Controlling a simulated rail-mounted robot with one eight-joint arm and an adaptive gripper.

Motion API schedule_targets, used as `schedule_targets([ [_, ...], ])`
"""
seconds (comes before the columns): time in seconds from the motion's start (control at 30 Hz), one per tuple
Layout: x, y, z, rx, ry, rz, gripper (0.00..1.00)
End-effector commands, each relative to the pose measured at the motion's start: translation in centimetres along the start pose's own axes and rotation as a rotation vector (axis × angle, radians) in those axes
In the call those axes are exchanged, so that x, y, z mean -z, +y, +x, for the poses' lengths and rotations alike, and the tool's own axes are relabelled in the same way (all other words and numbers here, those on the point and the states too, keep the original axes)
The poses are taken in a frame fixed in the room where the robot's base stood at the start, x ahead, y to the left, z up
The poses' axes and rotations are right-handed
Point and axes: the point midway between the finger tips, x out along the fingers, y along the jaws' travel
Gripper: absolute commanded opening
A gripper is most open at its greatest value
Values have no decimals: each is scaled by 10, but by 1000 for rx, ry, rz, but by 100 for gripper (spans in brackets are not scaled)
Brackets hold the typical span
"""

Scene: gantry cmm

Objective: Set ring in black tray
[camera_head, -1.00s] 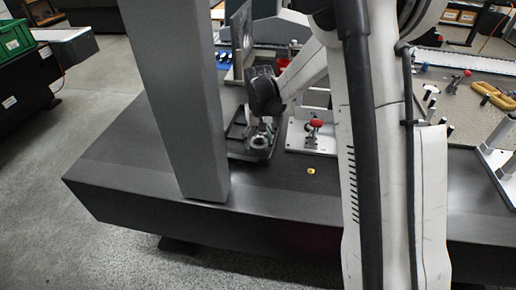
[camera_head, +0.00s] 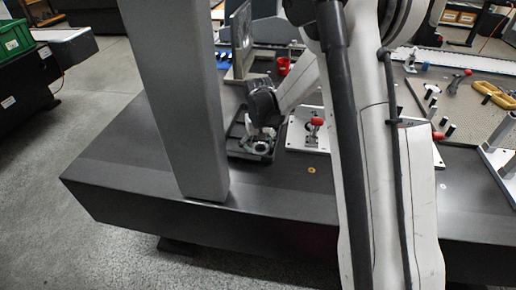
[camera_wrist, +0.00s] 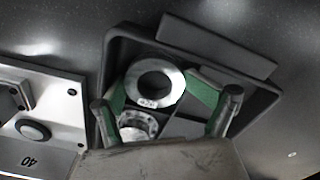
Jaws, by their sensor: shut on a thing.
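A pale metal ring (camera_wrist: 155,82) with a dark centre is between the green-padded fingers of my gripper (camera_wrist: 158,90) in the wrist view. The gripper is shut on it. In the head view the ring (camera_head: 260,148) shows below my gripper (camera_head: 262,134), within the outline of the black tray (camera_head: 235,150). The tray (camera_wrist: 110,62) surrounds the ring in the wrist view. A round metal part with small holes (camera_wrist: 138,126) sits in the tray, partly hidden by my gripper. I cannot tell whether the held ring touches the tray floor.
A white fixture plate (camera_head: 309,141) with a red-knobbed clamp stands right of the tray. A grey upright column (camera_head: 175,100) stands to the left. The dark table front is mostly clear.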

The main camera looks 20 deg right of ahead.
Motion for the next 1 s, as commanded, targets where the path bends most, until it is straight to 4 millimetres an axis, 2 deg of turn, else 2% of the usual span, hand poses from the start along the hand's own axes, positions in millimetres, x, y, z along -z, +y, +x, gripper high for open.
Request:
schedule_targets([
  [0.57,0,0,-8,1,0,0,62],
  [0.67,-1,0,-19,2,0,0,62],
  [1.0,-1,0,-88,2,0,-1,62],
])
